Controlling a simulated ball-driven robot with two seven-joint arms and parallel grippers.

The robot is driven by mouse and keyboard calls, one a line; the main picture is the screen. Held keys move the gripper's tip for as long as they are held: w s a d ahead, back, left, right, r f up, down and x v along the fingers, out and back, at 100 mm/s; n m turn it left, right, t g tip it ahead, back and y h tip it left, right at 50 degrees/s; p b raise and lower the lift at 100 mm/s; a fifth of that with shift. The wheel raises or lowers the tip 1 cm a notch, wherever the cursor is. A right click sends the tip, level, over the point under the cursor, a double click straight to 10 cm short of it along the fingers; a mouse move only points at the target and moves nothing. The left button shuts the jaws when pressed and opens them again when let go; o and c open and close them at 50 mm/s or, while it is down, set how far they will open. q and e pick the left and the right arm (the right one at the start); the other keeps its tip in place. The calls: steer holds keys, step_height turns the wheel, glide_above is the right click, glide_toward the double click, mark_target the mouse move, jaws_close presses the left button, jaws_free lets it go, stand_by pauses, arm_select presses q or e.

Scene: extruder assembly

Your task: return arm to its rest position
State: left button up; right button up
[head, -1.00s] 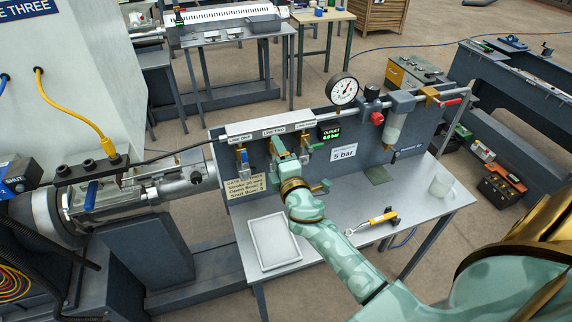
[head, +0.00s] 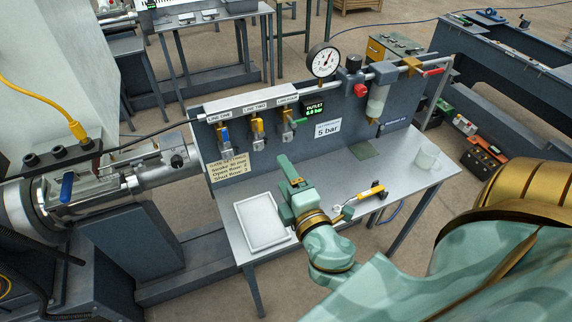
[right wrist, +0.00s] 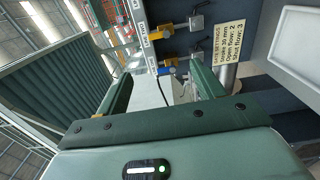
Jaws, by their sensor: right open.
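My right arm reaches in from the lower right in the head view. Its green gripper (head: 289,168) is over the near part of the bench (head: 395,190), apart from the valve panel (head: 335,145). In the right wrist view the two fingers (right wrist: 160,88) stand wide apart with nothing held between them. Three valves hang under the labelled white manifold (head: 248,103): blue-handled (head: 225,133), yellow-handled (head: 257,126) and green-handled (head: 301,121). The blue (right wrist: 168,71) and yellow (right wrist: 160,33) handles also show in the right wrist view. My left gripper is out of view.
A white tray (head: 265,237) lies left of the gripper.

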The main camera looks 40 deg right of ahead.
stand_by(0.3)
steer(key=s+a+f+m+g+y, duration=0.1)
steer(key=s+a+f+m+g, duration=0.15)
steer(key=f, duration=0.75)
steer(key=s+a+f+m+g+y, duration=0.1)
steer(key=s+f+m+g, duration=0.2)
steer(key=f, duration=0.7)
steer(key=s+a+f+m+g+y, duration=0.15)
steer(key=s+f, duration=0.25)
steer(key=f, duration=0.7)
steer(key=s+d+f+m+g+b, duration=0.1)
steer(key=s+f+g, duration=0.4)
steer(key=s+f, duration=0.5)
steer(key=s+d+f+m+g+b, duration=0.2)
steer(key=s+f+m+g, duration=0.1)
steer(key=s+f, duration=0.8)
steer(key=s+g, duration=0.1)
steer(key=s, duration=0.4)
steer(key=shift+d+m+g, duration=0.4)
steer(key=shift+y, duration=0.25)
